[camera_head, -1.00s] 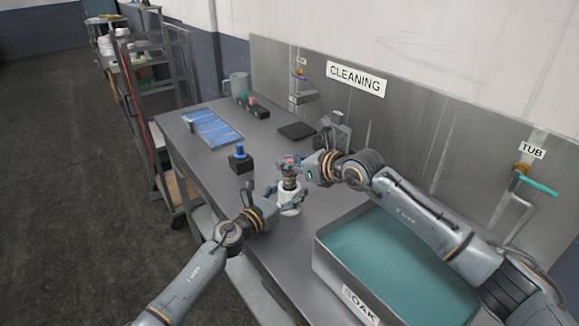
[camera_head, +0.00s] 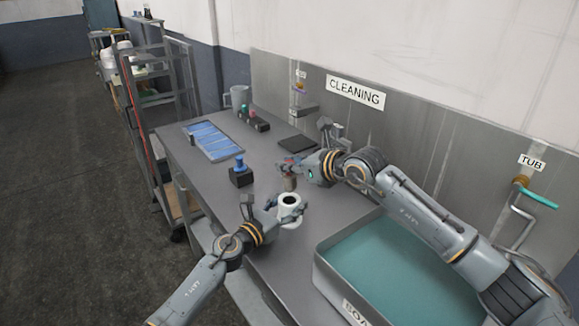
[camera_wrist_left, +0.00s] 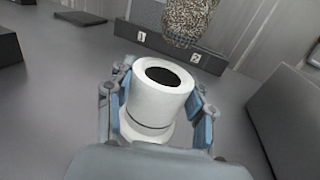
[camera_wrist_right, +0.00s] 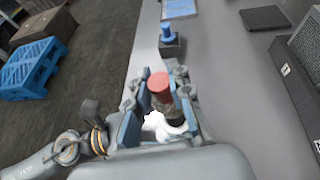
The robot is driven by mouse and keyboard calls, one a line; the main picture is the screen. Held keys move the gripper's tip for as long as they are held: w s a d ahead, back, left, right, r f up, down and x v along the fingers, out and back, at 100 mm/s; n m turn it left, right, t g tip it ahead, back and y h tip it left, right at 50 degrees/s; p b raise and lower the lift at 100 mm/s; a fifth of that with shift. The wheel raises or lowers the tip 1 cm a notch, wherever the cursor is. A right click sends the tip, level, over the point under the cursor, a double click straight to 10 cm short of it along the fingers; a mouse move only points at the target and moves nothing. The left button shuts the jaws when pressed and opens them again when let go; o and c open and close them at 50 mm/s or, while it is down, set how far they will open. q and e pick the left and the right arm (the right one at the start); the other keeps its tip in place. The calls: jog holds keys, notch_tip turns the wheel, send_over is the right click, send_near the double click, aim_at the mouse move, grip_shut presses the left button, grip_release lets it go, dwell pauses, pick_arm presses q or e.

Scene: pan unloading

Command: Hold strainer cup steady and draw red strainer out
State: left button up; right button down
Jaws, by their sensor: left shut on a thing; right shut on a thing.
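The white strainer cup (camera_head: 290,203) is between the fingers of my left gripper (camera_head: 278,211), which is shut on it. In the left wrist view the cup (camera_wrist_left: 158,100) is upright and its dark mouth is open and clear. My right gripper (camera_head: 288,168) is shut on the red strainer (camera_wrist_right: 159,84), whose red cap sticks up between the fingers. Its speckled mesh body (camera_wrist_left: 192,22) hangs outside the cup, beyond and above the rim. In the right wrist view the cup (camera_wrist_right: 163,126) shows partly, behind the fingers.
A soak tub (camera_head: 335,270) stands at the front right. A black block with a blue knob (camera_head: 240,174) and a blue tray (camera_head: 214,141) lie farther left. A dark flat plate (camera_head: 297,143) lies near the back panel (camera_head: 420,125). Bare table shows around the cup.

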pick_arm(q)
jog(key=o, duration=1.4)
jog(key=shift+c, duration=0.2)
